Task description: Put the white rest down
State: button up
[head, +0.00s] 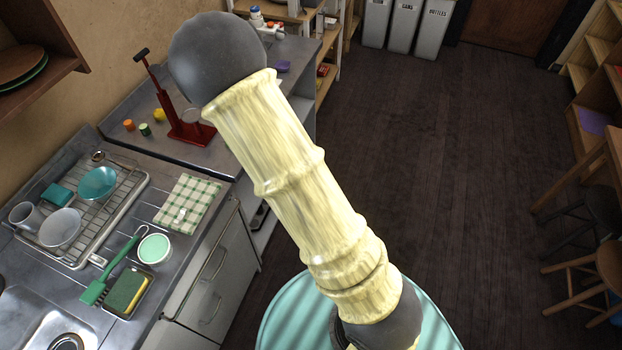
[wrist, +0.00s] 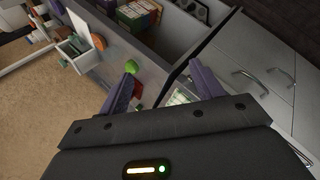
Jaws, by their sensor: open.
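A small white piece, possibly the white rest (head: 182,214), lies on the green-checked cloth (head: 197,190) on the metal counter in the head view. It is too small to make out its shape. My gripper (wrist: 162,72) shows in the wrist view with its two purple fingers wide apart. No object is clearly held between them. A pale green and white patch (wrist: 180,97) shows near the right finger; I cannot tell what it is. In the head view my gripper is not visible, and my arm crosses the middle of the picture.
A dish rack (head: 100,213) with bowls and a cup, a green brush (head: 110,278) and a sponge tray (head: 127,293) crowd the counter beside the sink (head: 48,335). A red stand (head: 185,128) is further back. The dark floor (head: 440,140) at right is open.

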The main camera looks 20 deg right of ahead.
jog(key=s+d+r+m+g, duration=0.2)
jog(key=s+r+m, duration=0.4)
jog(key=s+m, duration=0.1)
jog(key=s+d+r+m+g, duration=0.3)
jog(key=s+r+m, duration=0.3)
jog(key=m, duration=0.3)
jog(key=shift+s+d+r+m, duration=0.2)
jog(key=shift+s+r+m, duration=0.15)
jog(key=shift+s, duration=0.25)
jog(key=shift+o, duration=0.5)
